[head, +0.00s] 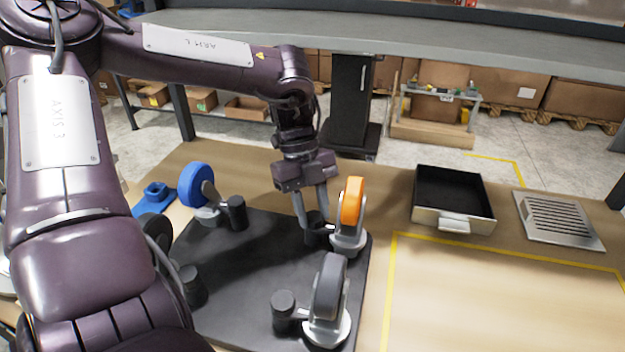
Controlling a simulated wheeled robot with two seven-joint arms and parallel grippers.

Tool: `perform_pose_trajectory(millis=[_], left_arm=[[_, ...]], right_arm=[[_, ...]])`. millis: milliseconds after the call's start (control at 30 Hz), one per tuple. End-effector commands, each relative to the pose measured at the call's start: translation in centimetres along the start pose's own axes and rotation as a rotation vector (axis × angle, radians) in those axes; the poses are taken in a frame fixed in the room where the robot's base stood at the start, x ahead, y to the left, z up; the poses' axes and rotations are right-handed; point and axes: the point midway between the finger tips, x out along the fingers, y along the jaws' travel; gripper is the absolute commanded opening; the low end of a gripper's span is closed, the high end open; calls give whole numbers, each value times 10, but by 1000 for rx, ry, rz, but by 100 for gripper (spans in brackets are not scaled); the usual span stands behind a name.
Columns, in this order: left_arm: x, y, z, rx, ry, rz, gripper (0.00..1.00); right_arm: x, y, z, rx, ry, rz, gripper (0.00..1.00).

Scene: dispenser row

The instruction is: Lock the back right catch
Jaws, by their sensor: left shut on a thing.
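A dark board (265,270) lies on the table with a wheel on a round base near each corner. The back right wheel is orange (352,201) and stands upright on a pale base. Beside it, on its left, is a short black cylinder (317,232), which looks like the back right catch. My left gripper (312,217) reaches down from above with its fingers on either side of this cylinder, shut on it. The fingers partly hide it, and I cannot tell whether it is locked. My right gripper is not in view.
A blue wheel (195,185) is at the back left, a grey wheel (330,287) at the front right; both have black cylinders beside them. The front left wheel is mostly behind my arm. A black tray (455,224) and a slotted metal plate (590,245) lie right. The yellow-outlined area is clear.

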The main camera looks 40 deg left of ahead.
Motion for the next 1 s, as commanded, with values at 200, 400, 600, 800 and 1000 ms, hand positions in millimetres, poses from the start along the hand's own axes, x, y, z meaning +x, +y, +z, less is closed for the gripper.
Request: perform_pose_trajectory(millis=[200, 400, 600, 800, 1000], left_arm=[[-1, -1, 0, 3, -2, -3, 52], [0, 0, 0, 1, -1, -2, 54], [-6, -1, -2, 3, -1, -3, 54], [-39, -1, -15, 2, -6, -5, 54], [-85, -1, -35, 1, -6, -5, 54]], right_arm=[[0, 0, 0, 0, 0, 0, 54], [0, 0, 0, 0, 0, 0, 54], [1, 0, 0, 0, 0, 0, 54], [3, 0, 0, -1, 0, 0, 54], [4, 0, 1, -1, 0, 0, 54]])
